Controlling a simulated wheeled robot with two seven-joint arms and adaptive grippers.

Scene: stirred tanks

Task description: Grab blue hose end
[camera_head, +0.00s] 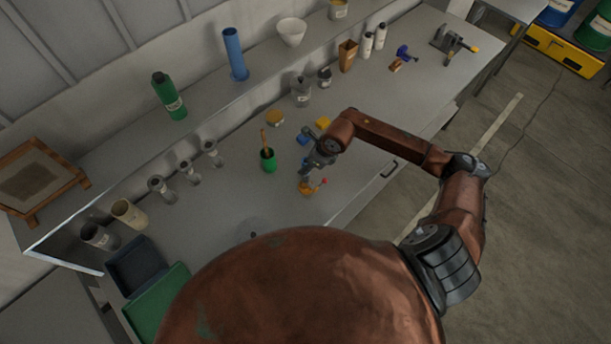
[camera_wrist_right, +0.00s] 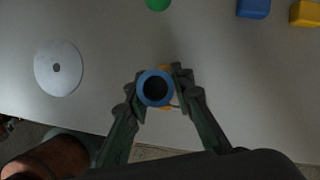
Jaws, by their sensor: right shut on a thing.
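My right gripper (camera_head: 309,173) is over the workbench in the head view, low beside a small orange piece (camera_head: 307,189). In the right wrist view the gripper (camera_wrist_right: 157,88) is shut with its two fingers on either side of the blue hose end (camera_wrist_right: 155,88), a blue ring with a dark round opening facing the camera. Bits of orange show just behind the ring. The rest of the hose is hidden beneath the end. My left gripper is not in view.
A green cup (camera_head: 268,160) with a brown handle stands left of the gripper. A blue block (camera_head: 303,139) and a yellow block (camera_head: 323,122) lie behind it. A white disc (camera_wrist_right: 58,68) lies on the bench in the wrist view. The bench's front edge is close by.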

